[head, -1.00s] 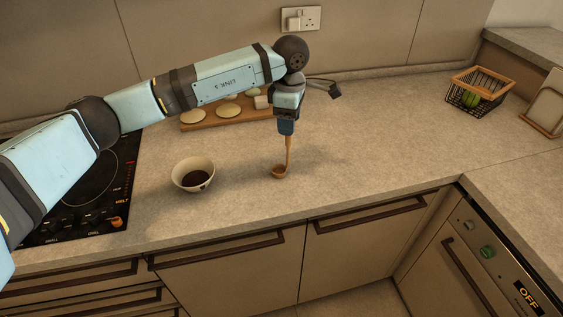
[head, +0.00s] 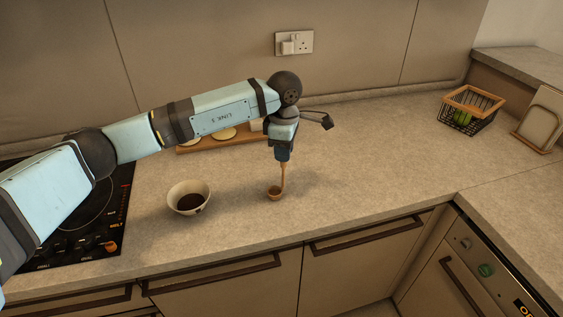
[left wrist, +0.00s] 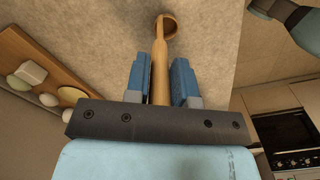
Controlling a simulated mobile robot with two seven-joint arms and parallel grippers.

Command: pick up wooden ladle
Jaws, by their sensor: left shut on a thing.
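The wooden ladle (head: 283,178) hangs upright below my left gripper (head: 284,155), with its bowl at the bottom, at or just above the countertop. My left gripper is shut on the ladle's handle. In the left wrist view the handle (left wrist: 160,75) runs between the two blue fingers of the left gripper (left wrist: 160,82), and the round bowl (left wrist: 169,24) is at the far end. I cannot tell exactly whether the bowl touches the counter. My right gripper is not clearly in view.
A white bowl with dark contents (head: 188,198) stands left of the ladle. A wooden board with pale round items (head: 200,147) lies behind my arm. A black hob (head: 95,225) is at left. A wire basket (head: 470,108) stands at the far right. The counter right of the ladle is clear.

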